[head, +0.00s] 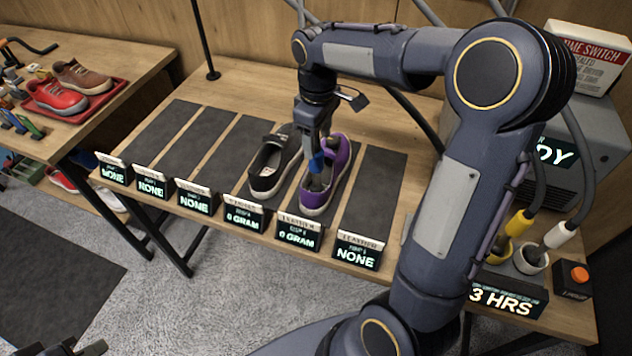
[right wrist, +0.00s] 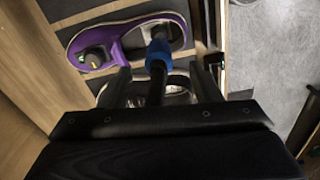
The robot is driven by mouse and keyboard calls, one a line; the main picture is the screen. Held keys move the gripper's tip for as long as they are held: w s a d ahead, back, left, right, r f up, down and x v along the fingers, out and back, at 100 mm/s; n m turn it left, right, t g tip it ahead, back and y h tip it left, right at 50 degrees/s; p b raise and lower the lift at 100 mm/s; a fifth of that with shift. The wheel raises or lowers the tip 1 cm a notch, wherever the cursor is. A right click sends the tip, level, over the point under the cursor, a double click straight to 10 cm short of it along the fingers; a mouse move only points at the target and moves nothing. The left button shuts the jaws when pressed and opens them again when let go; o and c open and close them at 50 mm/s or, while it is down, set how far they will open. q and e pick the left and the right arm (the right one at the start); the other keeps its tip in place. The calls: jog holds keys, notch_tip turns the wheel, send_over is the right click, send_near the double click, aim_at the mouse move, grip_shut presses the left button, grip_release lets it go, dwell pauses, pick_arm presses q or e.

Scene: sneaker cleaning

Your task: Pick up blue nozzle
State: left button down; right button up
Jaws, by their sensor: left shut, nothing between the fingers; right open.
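The blue nozzle (head: 316,163) points down at the purple sneaker (head: 341,165), its tip over or in the shoe opening. It also shows in the right wrist view (right wrist: 158,56), with a dark stem behind it. My right gripper (head: 314,140) is above the shoe, fingers apart, with the nozzle's line passing between them in the right wrist view. I cannot tell whether a finger touches it. The purple sneaker also shows in the right wrist view (right wrist: 88,42). My left gripper (head: 75,348) is shut and empty at the bottom left, far from the nozzle.
A black sneaker (head: 268,182) sits left of the purple one. Dark mats, several with label displays, line the wooden table (head: 225,75). A side table holds a red tray (head: 98,104) of shoes. At right are a yellow hose end (head: 519,222) and a button box (head: 574,279).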

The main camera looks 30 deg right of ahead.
aim_at(317, 144)
jog(key=f, duration=0.4)
jog(key=shift+w+f+p, duration=0.2)
jog(key=shift+f+p, duration=0.1)
jog(key=shift+p, duration=0.1)
grip_shut()
